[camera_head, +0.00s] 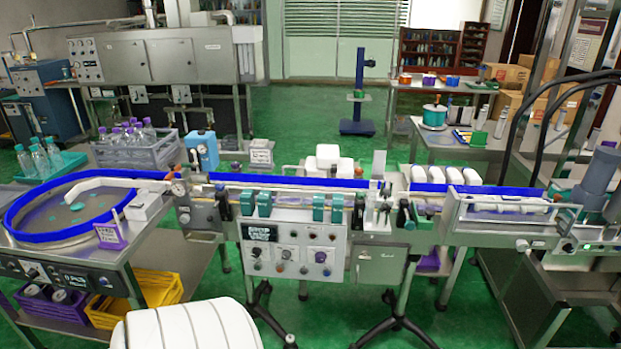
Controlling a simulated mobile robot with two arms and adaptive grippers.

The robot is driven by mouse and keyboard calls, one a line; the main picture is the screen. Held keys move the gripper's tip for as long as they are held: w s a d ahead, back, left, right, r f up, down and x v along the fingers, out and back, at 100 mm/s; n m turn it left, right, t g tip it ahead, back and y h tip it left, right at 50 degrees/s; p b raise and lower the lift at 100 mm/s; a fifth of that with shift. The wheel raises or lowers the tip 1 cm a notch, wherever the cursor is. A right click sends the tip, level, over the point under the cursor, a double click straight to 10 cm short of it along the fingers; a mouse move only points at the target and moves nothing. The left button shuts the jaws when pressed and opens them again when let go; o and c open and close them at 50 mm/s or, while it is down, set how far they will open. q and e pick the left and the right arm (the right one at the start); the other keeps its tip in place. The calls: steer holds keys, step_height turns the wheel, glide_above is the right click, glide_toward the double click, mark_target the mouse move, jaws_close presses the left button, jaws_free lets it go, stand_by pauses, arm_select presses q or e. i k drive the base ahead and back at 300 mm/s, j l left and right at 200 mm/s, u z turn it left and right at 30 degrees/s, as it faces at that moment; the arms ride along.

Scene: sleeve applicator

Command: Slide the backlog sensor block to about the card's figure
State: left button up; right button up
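Neither of my grippers is in view. A conveyor with blue side rails (290,181) runs across the middle, above a grey control panel (292,250). Several teal blocks (264,204) and dark clamps sit along its near side. I cannot tell which of these, if any, is the backlog sensor block. A pale card (261,152) stands behind the conveyor. The writing on both is too small to read.
The round table's blue rim (50,237) is at left, with a grey bottle crate (138,150) behind. A blue device (202,151) stands behind the conveyor's left end. A machine with hoses (598,175) is at right. Green floor (300,110) is open behind the line.

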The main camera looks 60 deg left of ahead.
mark_target(386, 193)
steer(key=u, duration=1.45)
